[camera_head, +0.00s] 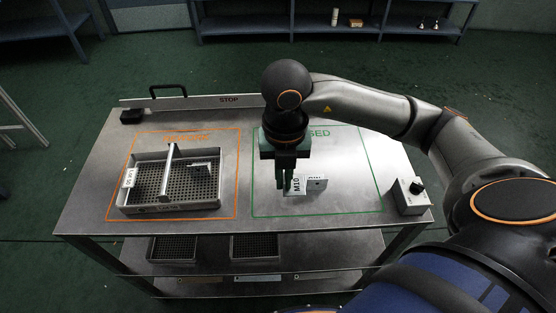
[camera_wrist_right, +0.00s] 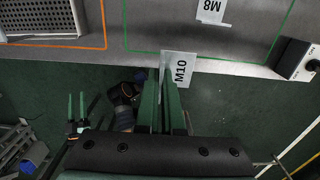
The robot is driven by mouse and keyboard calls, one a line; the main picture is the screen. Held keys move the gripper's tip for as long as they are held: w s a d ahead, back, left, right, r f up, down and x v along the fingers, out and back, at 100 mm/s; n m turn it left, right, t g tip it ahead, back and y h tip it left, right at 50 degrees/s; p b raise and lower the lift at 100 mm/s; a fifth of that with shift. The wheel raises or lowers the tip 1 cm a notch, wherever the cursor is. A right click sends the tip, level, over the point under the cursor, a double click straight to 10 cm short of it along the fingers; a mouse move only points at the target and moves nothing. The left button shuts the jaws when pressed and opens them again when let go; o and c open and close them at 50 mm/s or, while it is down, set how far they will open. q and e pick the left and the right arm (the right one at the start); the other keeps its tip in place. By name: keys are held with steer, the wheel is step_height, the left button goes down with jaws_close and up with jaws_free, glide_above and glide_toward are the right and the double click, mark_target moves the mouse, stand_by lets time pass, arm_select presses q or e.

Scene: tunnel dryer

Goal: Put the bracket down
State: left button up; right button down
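My right gripper (camera_head: 284,188) points down over the green-outlined area of the table and is shut on a pale bracket marked M10 (camera_head: 297,185). In the right wrist view the M10 bracket (camera_wrist_right: 181,68) sits at the fingertips, its inner part hidden by the green fingers. Any gap between it and the tabletop cannot be told. A second bracket (camera_head: 317,183) is just to its right in the head view; the right wrist view shows a bracket marked M8 (camera_wrist_right: 211,11) on the table. My left gripper (camera_wrist_right: 76,108) shows in the right wrist view, fingers apart and empty.
A mesh tray (camera_head: 128,196) with a divider bar stands in the orange outline (camera_head: 238,172), with a bracket (camera_head: 206,165) inside. A control box (camera_head: 410,197) is at the table's right edge. The right part of the green outline (camera_head: 375,188) is clear.

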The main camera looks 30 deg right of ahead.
glide_above(271, 186)
step_height(271, 186, down, 7)
steer(key=shift+s+a+r+b, duration=0.1)
steer(key=shift+s+b, duration=0.05)
steer(key=shift+b, duration=0.15)
steer(key=shift+w+f, duration=0.2)
steer(key=shift+f, duration=1.6)
steer(key=shift+f, duration=0.2)
steer(key=c, duration=1)
jaws_free()
steer(key=shift+c, duration=0.2)
steer(key=shift+r, duration=0.1)
step_height(271, 186, up, 12)
steer(key=shift+r+p, duration=0.15)
steer(key=shift+p, duration=0.2)
